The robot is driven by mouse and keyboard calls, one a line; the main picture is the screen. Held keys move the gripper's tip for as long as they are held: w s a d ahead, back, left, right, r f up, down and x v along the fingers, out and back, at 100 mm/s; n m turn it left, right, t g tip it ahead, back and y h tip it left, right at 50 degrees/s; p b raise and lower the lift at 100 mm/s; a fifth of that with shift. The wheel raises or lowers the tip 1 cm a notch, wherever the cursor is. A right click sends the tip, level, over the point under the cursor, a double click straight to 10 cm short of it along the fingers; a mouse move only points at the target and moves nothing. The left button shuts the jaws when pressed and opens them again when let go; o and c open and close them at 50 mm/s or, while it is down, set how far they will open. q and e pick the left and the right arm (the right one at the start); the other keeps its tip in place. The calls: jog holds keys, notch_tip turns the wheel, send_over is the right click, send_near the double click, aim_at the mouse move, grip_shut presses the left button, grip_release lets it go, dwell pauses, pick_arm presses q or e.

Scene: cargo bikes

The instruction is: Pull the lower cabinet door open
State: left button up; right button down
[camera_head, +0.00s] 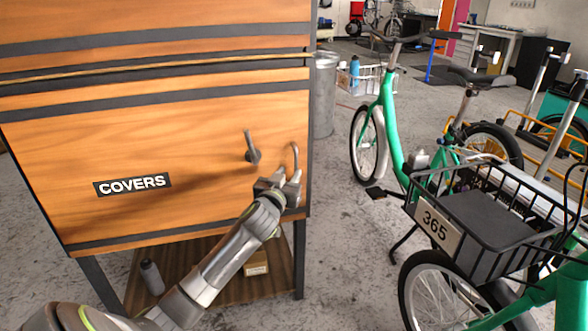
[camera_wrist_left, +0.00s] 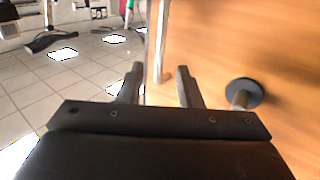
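The wooden cabinet's lower door (camera_head: 110,145) carries a COVERS label and looks shut. A curved metal pull handle (camera_head: 295,156) sits near its right edge; it also shows as an upright bar in the left wrist view (camera_wrist_left: 162,45). A grey turning lever (camera_head: 252,148) is left of the handle; its round base shows in the left wrist view (camera_wrist_left: 245,92). My left gripper (camera_head: 281,181) is at the handle's lower part. In the left wrist view its fingers (camera_wrist_left: 160,85) are apart, with the bar appearing between them; I cannot tell whether they touch it. My right gripper is not in view.
A green bike with a black basket (camera_head: 480,215) stands at the right, another green bike (camera_head: 390,120) behind it. A grey bin (camera_head: 325,95) stands beside the cabinet. A bottle (camera_head: 151,277) and small box (camera_head: 256,263) are on the low shelf. Bare floor lies between cabinet and bikes.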

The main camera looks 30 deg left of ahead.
aim_at(295, 164)
pick_arm(q)
jog(key=shift+b+x, duration=0.3)
jog(key=shift+x, duration=2.3)
grip_shut()
